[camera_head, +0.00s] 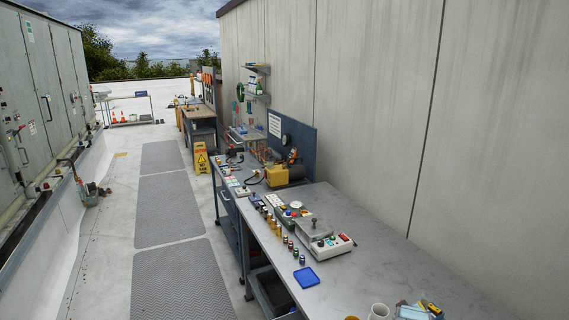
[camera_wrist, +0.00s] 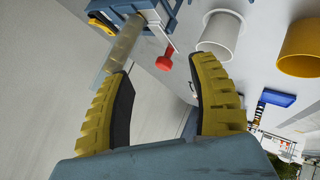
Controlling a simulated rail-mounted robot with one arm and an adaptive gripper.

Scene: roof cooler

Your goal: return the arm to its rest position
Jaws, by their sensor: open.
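My gripper (camera_wrist: 160,82) shows in the wrist view with two yellow ridged fingers and dark inner pads. The fingers are spread apart, and no object is held between them. A red knob-like part (camera_wrist: 166,60) lies beyond the gap between the fingertips. My arm and gripper do not show in the head view, so the arm's overall pose is hidden.
In the wrist view, a blue frame (camera_wrist: 143,20), a white cup-like cylinder (camera_wrist: 222,35) and a yellow cylinder (camera_wrist: 302,48) are close by. The head view shows a cluttered grey workbench (camera_head: 400,272), a yellow floor sign (camera_head: 202,160), cabinets (camera_head: 40,75) and a clear matted walkway (camera_head: 170,217).

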